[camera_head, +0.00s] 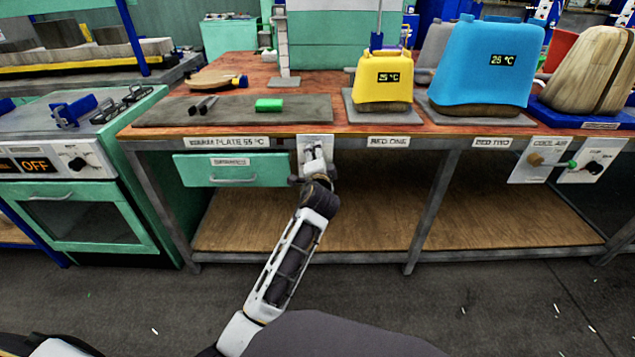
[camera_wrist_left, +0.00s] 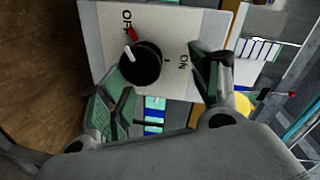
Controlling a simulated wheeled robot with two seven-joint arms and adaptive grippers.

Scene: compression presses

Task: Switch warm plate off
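The warm plate (camera_head: 235,112) is a dark grey slab on the wooden bench, with a label reading 55 °C below it. Its white switch panel (camera_head: 318,143) is on the bench front, partly hidden by my left gripper (camera_head: 314,168). In the left wrist view the panel (camera_wrist_left: 100,35) carries a black round knob (camera_wrist_left: 143,66), with OFF above and ON to the right. The knob's white mark is at its upper left, near the red tick by OFF. My left gripper (camera_wrist_left: 163,76) is open, its fingers on either side of the knob; contact is unclear. My right gripper is not seen.
Dark rods (camera_head: 203,105) and a green block (camera_head: 269,105) lie on the plate. A green drawer (camera_head: 232,170) is left of the panel. A yellow press part (camera_head: 384,78) and a blue one (camera_head: 487,62) stand to the right. More knobs (camera_head: 594,168) are at the far right.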

